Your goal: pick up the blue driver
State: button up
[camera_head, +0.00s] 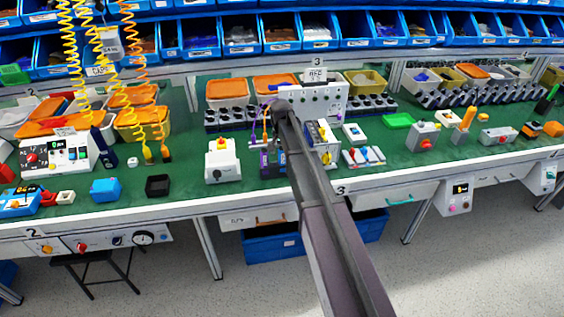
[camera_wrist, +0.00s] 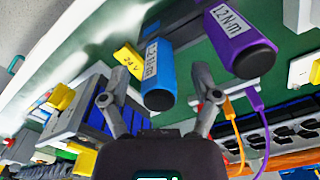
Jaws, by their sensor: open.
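The blue driver (camera_wrist: 159,78) shows in the wrist view as a cylinder with a white torque label and a dark round end facing the camera. My gripper (camera_wrist: 159,82) is open, with one finger on either side of the blue driver in the picture. Gaps show between the driver and both fingers, and I see no contact. A purple driver (camera_wrist: 240,45) with a similar label is to the right, outside the fingers. In the head view my arm reaches over the green bench and hides my fingertips and most of the area around the blue driver.
An orange cord (camera_wrist: 238,140) and a purple cord hang near the right finger. A yellow 24 V tag (camera_wrist: 129,61) is just left of the blue driver. A white switch box (camera_head: 222,160) stands left of my arm. Bins line the back of the bench (camera_head: 195,183).

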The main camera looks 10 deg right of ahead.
jog(key=shift+f+b, duration=0.65)
jog(key=shift+f, duration=0.35)
grip_shut()
